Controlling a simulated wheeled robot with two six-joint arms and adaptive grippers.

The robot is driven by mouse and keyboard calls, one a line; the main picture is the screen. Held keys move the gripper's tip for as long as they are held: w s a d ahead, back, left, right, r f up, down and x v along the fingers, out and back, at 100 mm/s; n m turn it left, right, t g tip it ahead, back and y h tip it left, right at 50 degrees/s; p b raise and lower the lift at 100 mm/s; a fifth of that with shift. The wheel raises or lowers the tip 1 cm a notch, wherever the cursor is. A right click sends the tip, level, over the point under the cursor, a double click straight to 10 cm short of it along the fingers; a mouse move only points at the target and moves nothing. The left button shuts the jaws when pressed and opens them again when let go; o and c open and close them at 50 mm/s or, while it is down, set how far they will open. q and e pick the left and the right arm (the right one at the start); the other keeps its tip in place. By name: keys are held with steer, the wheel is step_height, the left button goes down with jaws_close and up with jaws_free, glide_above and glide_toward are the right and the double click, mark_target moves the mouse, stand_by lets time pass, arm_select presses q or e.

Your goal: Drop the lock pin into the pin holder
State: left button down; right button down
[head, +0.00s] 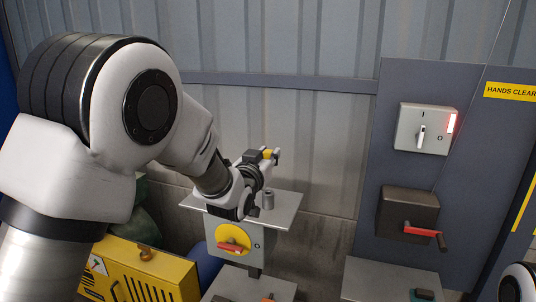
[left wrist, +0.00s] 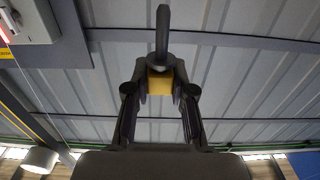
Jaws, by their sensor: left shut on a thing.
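My left gripper (head: 262,157) is shut on the lock pin, above the grey metal shelf (head: 290,207). In the left wrist view, the lock pin (left wrist: 162,30) has a dark grey shaft and collar, with a yellow block (left wrist: 160,83) between the fingertips (left wrist: 160,88). In the head view, only a small yellow part (head: 267,153) and a grey end show clearly at the fingers. A short grey upright cylinder, seemingly the pin holder (head: 268,201), stands on the shelf just below the gripper, apart from the pin. My right gripper is out of view.
Below the shelf is a grey box with a yellow disc and red handle (head: 233,240). A yellow vented case (head: 135,272) stands at lower left. On the dark panel at right are a switch box (head: 424,130) with a lit red strip and a red-handled crank box (head: 408,214).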

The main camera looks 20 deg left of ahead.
arm_select(q)
steer(key=shift+s+f+b, duration=0.25)
steer(key=shift+f+b, duration=0.45)
steer(key=shift+f, duration=0.65)
steer(key=shift+w+f, duration=0.2)
steer(key=shift+w, duration=0.05)
steer(key=shift+s+r, duration=0.15)
steer(key=shift+s, duration=0.05)
steer(key=shift+w+b, duration=0.15)
steer(key=shift+b, duration=0.25)
steer(key=shift+b, duration=0.35)
steer(key=shift+f+b, duration=2.1)
steer(key=shift+f, duration=0.45)
